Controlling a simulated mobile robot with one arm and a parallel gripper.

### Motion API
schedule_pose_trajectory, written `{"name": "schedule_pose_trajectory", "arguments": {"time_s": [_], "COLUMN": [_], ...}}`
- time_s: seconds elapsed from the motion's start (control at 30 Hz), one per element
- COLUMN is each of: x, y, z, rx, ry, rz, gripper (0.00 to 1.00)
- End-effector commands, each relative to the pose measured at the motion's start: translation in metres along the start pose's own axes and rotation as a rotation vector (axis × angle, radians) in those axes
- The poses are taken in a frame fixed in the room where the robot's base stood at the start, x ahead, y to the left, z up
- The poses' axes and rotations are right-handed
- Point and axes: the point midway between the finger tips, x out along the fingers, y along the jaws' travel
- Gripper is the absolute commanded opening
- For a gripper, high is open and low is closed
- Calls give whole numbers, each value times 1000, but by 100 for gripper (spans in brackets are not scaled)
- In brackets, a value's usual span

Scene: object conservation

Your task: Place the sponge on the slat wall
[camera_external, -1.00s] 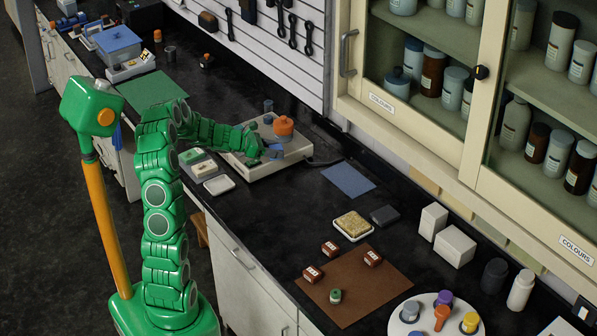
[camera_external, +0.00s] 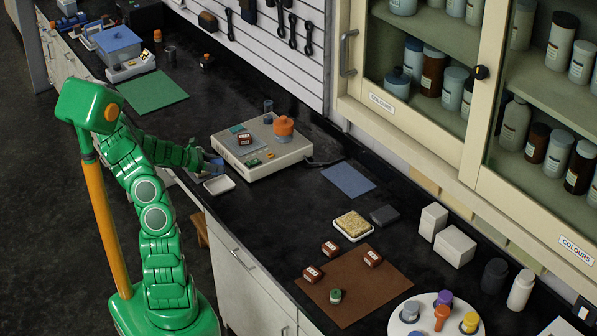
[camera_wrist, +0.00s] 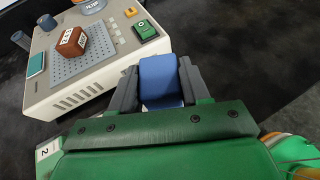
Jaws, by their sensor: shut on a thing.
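My gripper (camera_external: 212,165) is shut on a blue block (camera_wrist: 162,80), held between its two fingers in the wrist view. In the external view it is beside the front left corner of the beige bench device. A tan, porous, sponge-like pad (camera_external: 353,225) lies in a white dish on the black bench, well to the right of my gripper. I cannot tell from its look whether the blue block is a sponge. The slat wall (camera_external: 262,45) is white with dark grooves, behind the bench, with several dark tools hanging on it.
The beige device (camera_external: 290,157) carries a brown block (camera_external: 245,139) and an orange-topped container. A white tray (camera_external: 218,185) lies near the bench's front edge. A blue mat (camera_external: 348,180) and green mat (camera_external: 152,92) are bare. A glass-fronted cabinet stands right of the slat wall.

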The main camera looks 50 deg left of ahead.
Motion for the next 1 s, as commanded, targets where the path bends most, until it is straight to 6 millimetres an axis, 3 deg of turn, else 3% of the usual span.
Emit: {"name": "schedule_pose_trajectory", "arguments": {"time_s": [0.6, 1.0], "x": [20, 24], "y": [0, 0], "z": [-48, -57], "rx": [0, 1], "ry": [1, 1], "rz": [0, 0], "gripper": [17, 17]}}
